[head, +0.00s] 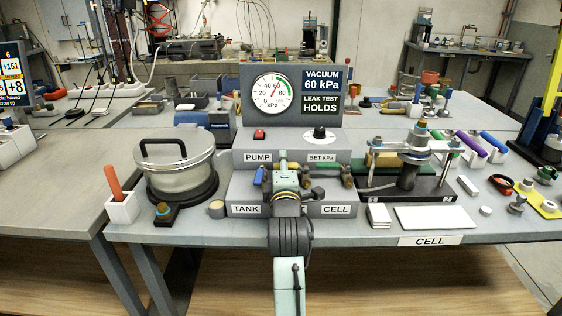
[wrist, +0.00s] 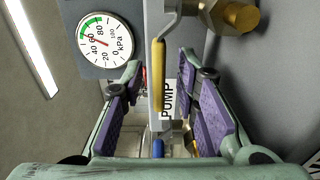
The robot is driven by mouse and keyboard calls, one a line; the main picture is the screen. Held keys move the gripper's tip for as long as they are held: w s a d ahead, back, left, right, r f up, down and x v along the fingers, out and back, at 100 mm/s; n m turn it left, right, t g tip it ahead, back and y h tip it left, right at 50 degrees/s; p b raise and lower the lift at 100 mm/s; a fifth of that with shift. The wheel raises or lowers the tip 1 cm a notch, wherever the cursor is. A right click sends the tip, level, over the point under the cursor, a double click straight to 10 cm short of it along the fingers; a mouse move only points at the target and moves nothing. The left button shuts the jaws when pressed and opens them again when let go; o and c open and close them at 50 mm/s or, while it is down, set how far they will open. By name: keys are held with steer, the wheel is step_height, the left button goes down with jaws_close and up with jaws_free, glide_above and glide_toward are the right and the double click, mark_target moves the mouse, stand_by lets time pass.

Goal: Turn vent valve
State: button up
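A yellow lever handle (wrist: 158,75) on a grey metal stem stands between the fingers of my gripper (wrist: 160,64) in the wrist view. The fingers with purple pads are apart on both sides, and a gap shows beside the handle. No vent label is readable, so I cannot tell for sure that this is the vent valve. A blue handle (wrist: 158,148) shows lower down; in the head view it is left of my gripper (head: 283,160). A brass fitting (wrist: 236,15) lies at upper right in the wrist view. My gripper hides part of the valve row in the head view.
The grey console (head: 250,157) carries a dial gauge (head: 272,93), a red switch (head: 259,134) and a black knob (head: 319,133). A lidded glass tank (head: 178,170) stands left. A clamped cell (head: 410,165) stands right. White plates (head: 435,217) lie at the front right.

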steer(key=shift+s+r, duration=0.1)
steer(key=shift+s, duration=0.05)
steer(key=shift+c, duration=0.5)
jaws_close()
